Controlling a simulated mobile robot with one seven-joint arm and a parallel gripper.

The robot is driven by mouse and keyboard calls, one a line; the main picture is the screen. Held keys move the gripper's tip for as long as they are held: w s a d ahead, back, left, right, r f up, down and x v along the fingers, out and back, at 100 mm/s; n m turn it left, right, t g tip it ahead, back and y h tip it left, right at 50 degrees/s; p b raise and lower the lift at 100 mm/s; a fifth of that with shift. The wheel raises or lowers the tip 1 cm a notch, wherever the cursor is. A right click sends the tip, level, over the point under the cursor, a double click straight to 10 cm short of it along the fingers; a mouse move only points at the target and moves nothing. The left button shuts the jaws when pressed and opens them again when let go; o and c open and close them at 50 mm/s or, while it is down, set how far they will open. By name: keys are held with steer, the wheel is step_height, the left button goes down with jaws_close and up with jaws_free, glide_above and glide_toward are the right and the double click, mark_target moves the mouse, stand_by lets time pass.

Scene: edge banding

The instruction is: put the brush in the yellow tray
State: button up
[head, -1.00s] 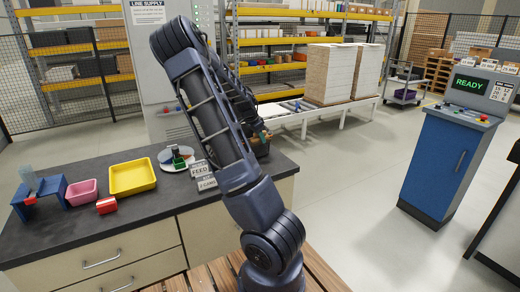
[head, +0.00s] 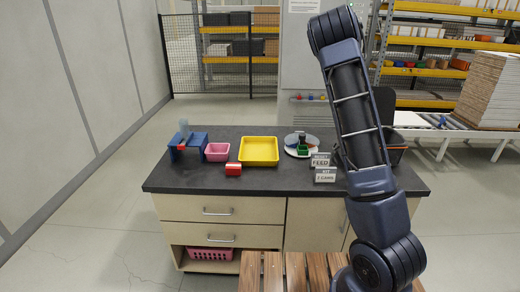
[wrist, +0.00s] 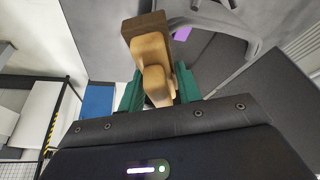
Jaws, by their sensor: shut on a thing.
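In the wrist view my gripper (wrist: 160,90) has green fingers shut on a wooden brush (wrist: 150,50). The brush has a tan rounded handle and a dark brown end, which points away from the gripper over the grey floor. In the head view the gripper and the brush are hidden behind my arm. The yellow tray (head: 258,150) stands on the dark counter, left of my arm, and looks empty.
A pink bin (head: 217,152) and a blue stand (head: 187,146) are left of the tray, with a red block (head: 233,169) in front. A round dish (head: 301,145) and small signs (head: 322,168) stand right of it. The counter's front left (head: 190,178) is clear.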

steer(key=w+a+n+t, duration=0.1)
steer(key=w+a+n, duration=0.15)
steer(key=a, duration=0.25)
steer(key=w+a+n, duration=0.1)
steer(key=w+a, duration=0.2)
steer(key=a, duration=0.3)
steer(key=r+n+t+y, duration=0.1)
steer(key=n+y, duration=0.3)
steer(key=n, duration=0.5)
glide_above(259, 152)
steer(key=s, duration=0.2)
steer(key=shift+t, duration=0.3)
step_height(259, 152, down, 19)
steer(key=shift+w+f, duration=0.15)
steer(key=shift+f, duration=0.05)
steer(key=o, duration=1)
steer(key=shift+f, duration=0.1)
steer(key=shift+o, duration=0.2)
